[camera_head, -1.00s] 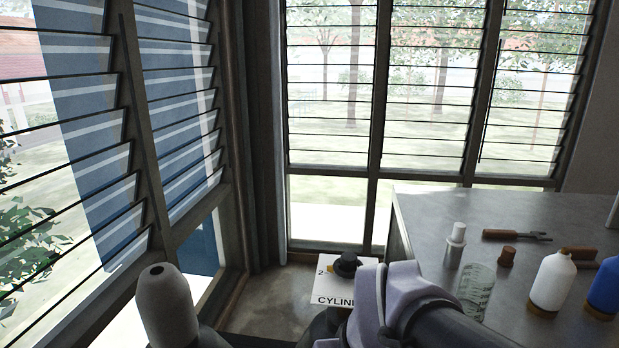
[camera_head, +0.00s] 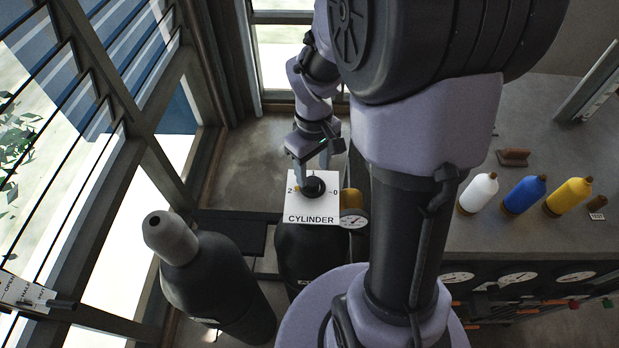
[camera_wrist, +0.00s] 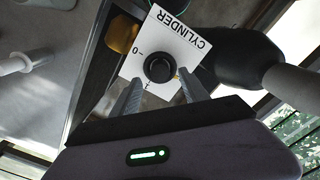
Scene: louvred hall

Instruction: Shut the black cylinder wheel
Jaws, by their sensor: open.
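The black cylinder wheel (camera_head: 314,187) is a round knob on a white plate (camera_head: 312,212) marked CYLINDER, with 2 at the left and 0 at the right. A small yellow mark shows beside the wheel on the side of the 2. The wheel also shows in the wrist view (camera_wrist: 158,68), where the plate appears turned round. My gripper (camera_head: 311,167) is open, pointing down at the wheel. In the wrist view its fingers (camera_wrist: 161,92) stand apart, one towards each side of the wheel. I cannot tell whether they touch it.
A yellow-brown fitting with a gauge (camera_head: 352,208) stands close to the plate's right. A dark cylinder with a grey cap (camera_head: 215,285) stands at the lower left by the louvred windows. A grey counter (camera_head: 560,225) on the right bears several bottles.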

